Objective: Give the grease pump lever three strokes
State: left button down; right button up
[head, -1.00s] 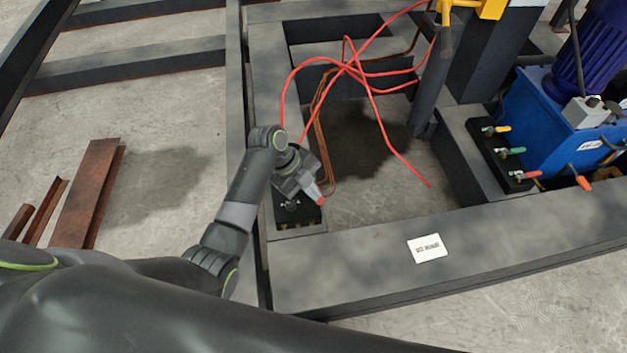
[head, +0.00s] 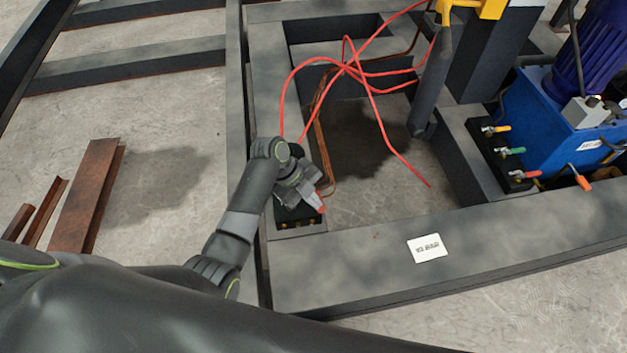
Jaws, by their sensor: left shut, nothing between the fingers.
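My left gripper (head: 313,201) is over the black block with brass fittings (head: 299,221) on the steel frame, just left of the rectangular opening. It is shut, with nothing visible held in it. A small red tip (head: 321,208) shows at its end; I cannot tell whether it belongs to the gripper or to a lever. The gripper and wrist hide most of the block's top. I cannot clearly make out the grease pump lever or whether the gripper touches it. My right gripper is not in view.
Red hoses (head: 358,70) loop over the opening. A blue machine (head: 552,115) with several coloured valve handles stands at right. A white label (head: 427,248) lies on the front beam (head: 360,268). Rusty steel sections (head: 84,195) lie on the floor at left.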

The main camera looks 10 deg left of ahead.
pick_arm(q)
jog(key=shift+s+f, duration=0.15)
jog(key=shift+f, duration=0.1)
jog(key=shift+s+d+f, duration=0.2)
jog(key=shift+s+f, duration=0.1)
jog(key=shift+f, duration=0.2)
jog(key=shift+s+d+f, duration=0.1)
jog(key=shift+s+f, duration=0.25)
jog(key=shift+f, duration=0.35)
jog(key=shift+s+d+f, duration=0.15)
jog(key=shift+s+f, duration=0.15)
jog(key=shift+f, duration=0.2)
jog(key=shift+f+b, duration=0.1)
jog(key=shift+b, duration=0.2)
